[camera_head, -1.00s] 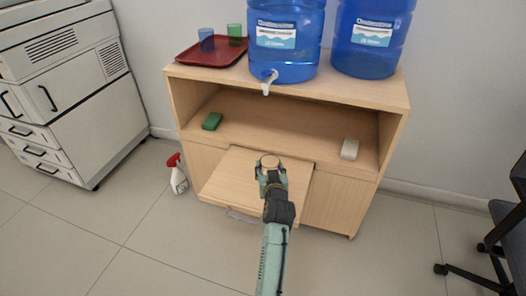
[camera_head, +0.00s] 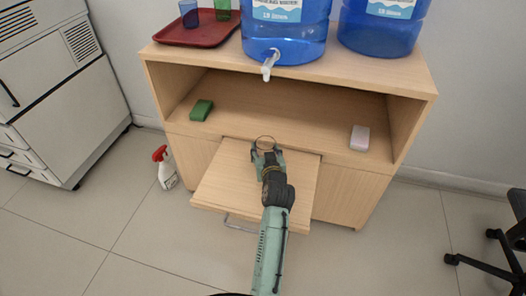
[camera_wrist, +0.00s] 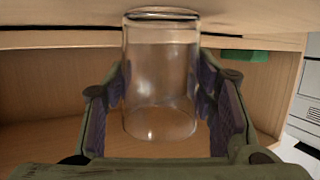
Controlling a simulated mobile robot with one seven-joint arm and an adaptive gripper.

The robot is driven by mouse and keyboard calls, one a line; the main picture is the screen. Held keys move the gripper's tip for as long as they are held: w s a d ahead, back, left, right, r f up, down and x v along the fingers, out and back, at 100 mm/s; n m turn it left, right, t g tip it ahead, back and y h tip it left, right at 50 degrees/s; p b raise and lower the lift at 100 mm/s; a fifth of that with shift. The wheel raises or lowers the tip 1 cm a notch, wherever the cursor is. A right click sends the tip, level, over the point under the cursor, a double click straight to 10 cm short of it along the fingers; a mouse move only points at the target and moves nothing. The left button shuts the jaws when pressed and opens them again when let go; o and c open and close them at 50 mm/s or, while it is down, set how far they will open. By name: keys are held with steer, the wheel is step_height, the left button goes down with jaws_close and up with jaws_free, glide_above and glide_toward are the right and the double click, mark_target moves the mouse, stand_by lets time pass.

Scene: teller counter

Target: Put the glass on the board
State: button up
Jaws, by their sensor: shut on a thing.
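A clear glass (camera_wrist: 160,80) stands between the two fingers of my gripper (camera_wrist: 163,95) in the wrist view, with the pads against its sides. In the head view only the round rim of the glass (camera_head: 265,140) shows clearly, at the tip of my gripper (camera_head: 267,156). My gripper is shut on the glass, over the back part of the pulled-out wooden board (camera_head: 222,182), by the cabinet's open shelf. Whether the glass touches the board is hidden by the gripper.
A green sponge (camera_head: 202,110) and a pale block (camera_head: 360,138) lie on the open shelf. A red tray (camera_head: 185,36) with a blue and a green cup and two blue water jugs (camera_head: 285,35) stand on top. A spray bottle (camera_head: 166,170) stands on the floor.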

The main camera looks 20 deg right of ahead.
steer(key=shift+r, duration=0.2)
steer(key=shift+f, duration=0.25)
steer(key=o, duration=1.4)
steer(key=shift+r, duration=0.3)
steer(key=shift+s, duration=0.4)
steer(key=v, duration=1.1)
steer(key=shift+s+a+r, duration=0.1)
steer(key=shift+a, duration=0.05)
